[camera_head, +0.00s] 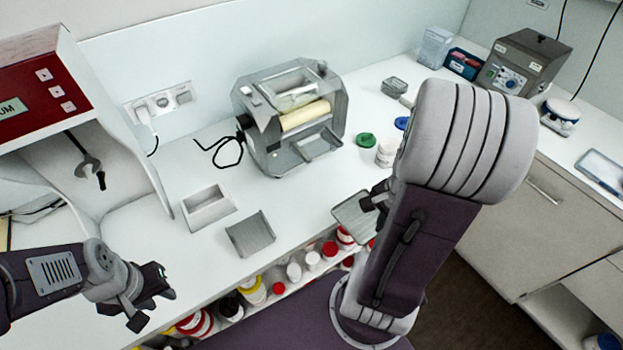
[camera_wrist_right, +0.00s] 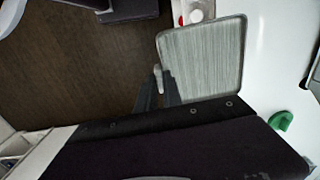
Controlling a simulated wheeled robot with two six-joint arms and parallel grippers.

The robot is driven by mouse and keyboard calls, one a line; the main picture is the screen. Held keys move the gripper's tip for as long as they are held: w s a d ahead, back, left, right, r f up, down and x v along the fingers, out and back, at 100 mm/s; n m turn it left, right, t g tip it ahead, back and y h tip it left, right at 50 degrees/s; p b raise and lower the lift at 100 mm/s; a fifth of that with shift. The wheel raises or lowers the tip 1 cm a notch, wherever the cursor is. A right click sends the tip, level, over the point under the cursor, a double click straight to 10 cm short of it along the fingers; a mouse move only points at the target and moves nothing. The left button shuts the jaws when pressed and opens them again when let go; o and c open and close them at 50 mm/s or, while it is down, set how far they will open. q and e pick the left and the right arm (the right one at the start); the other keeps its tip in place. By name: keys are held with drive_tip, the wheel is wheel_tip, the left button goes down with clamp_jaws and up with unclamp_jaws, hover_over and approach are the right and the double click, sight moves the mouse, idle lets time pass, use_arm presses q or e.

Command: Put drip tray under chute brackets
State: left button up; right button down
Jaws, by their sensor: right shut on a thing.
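The drip tray (camera_head: 350,218), a flat grey plate with rounded corners and a pale rim, is held by its edge in my right gripper (camera_head: 376,196) near the counter's front edge. In the right wrist view the tray (camera_wrist_right: 203,62) spreads to the right of the shut fingertips (camera_wrist_right: 158,78). The grey mill (camera_head: 258,145) stands at the back of the counter, with a pale roller and a sloped chute (camera_head: 320,146) at its front. I cannot make out the chute brackets clearly. My left gripper (camera_head: 154,303) is open and empty at the lower left.
A white rectangular bin (camera_head: 207,208) and a grey open-ended tray (camera_head: 250,233) lie on the counter before the mill. A green lid (camera_head: 365,140) and white jars (camera_head: 387,152) stand right of it. A shelf of jars (camera_head: 254,291) is below.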

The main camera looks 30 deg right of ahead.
drive_tip(key=w+p, duration=0.1)
drive_tip(key=w, duration=0.5)
drive_tip(key=w+f+p, duration=0.1)
drive_tip(key=w+p, duration=0.1)
drive_tip(key=w, duration=0.4)
drive_tip(key=w+a+f+p, duration=0.1)
drive_tip(key=w+p, duration=0.1)
drive_tip(key=w, duration=0.5)
drive_tip(key=shift+s+f, duration=0.1)
drive_tip(key=shift+f, duration=0.6)
wheel_tip(320, 180, down, 3)
drive_tip(key=shift+r+p, duration=0.2)
drive_tip(key=shift+p, duration=0.45)
drive_tip(key=shift+w+f, duration=0.2)
drive_tip(key=shift+f, duration=0.05)
drive_tip(key=shift+w+f, duration=0.1)
drive_tip(key=shift+f, duration=0.2)
drive_tip(key=c, duration=1.5)
unclamp_jaws()
